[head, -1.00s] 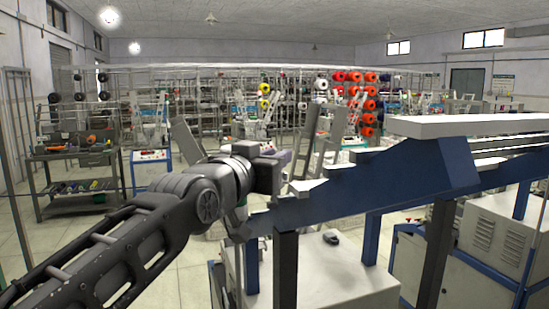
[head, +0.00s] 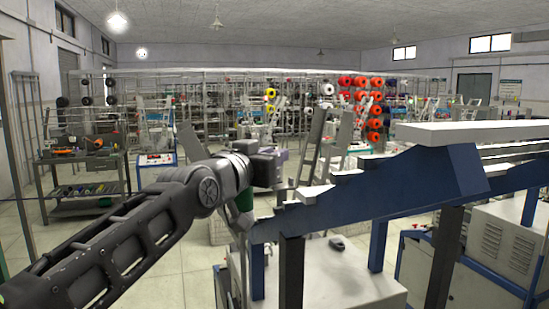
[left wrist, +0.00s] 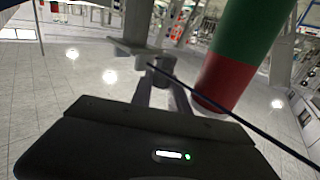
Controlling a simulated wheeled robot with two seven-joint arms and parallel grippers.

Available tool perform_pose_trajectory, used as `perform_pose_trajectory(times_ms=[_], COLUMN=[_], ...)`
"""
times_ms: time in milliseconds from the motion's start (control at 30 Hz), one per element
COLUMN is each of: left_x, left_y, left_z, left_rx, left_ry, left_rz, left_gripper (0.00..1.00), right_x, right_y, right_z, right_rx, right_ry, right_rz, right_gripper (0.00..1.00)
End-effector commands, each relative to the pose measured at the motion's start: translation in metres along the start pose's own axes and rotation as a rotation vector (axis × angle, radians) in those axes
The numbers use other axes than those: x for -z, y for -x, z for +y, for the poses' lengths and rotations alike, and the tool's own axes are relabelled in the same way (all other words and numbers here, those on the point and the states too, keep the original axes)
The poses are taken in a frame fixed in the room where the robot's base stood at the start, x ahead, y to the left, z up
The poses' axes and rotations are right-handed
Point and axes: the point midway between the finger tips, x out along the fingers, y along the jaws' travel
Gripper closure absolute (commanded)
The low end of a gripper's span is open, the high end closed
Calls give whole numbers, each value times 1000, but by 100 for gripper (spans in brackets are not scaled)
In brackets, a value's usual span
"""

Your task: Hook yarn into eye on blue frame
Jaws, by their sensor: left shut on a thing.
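The blue frame (head: 400,190) runs from the middle to the right of the head view, with white stepped ledges on top. My left gripper (head: 270,168) is at its left end; I cannot tell whether they touch. In the left wrist view the fingers (left wrist: 158,75) are shut on the yarn (left wrist: 235,118), a thin dark line running from the fingertips to the lower right. A green and red cylinder (left wrist: 228,60) is beside the fingers; its green part (head: 241,198) shows below my wrist in the head view. I cannot make out the eye. My right gripper is not in view.
A grey machine cabinet (head: 345,275) stands under the frame, with dark and blue posts between. Another cabinet (head: 490,255) is at the right. A cart (head: 85,185) stands at the left, and racks with coloured spools (head: 375,108) fill the back. Floor at lower left is open.

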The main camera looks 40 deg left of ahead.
Motion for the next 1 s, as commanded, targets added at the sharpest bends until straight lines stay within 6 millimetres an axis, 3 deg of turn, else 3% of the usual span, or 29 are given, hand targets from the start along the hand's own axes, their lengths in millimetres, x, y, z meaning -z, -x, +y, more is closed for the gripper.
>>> perform_pose_trajectory(times_ms=[433, 1000], left_x=[3, 33], left_y=[-1, -5], left_z=[0, -4], left_rx=[0, -1], left_ry=[-1, -1], left_rz=[0, 0], left_gripper=[100, 100], right_x=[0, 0], right_y=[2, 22], right_z=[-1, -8], right_rx=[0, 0], right_ry=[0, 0], right_rz=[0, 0], right_gripper=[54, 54])
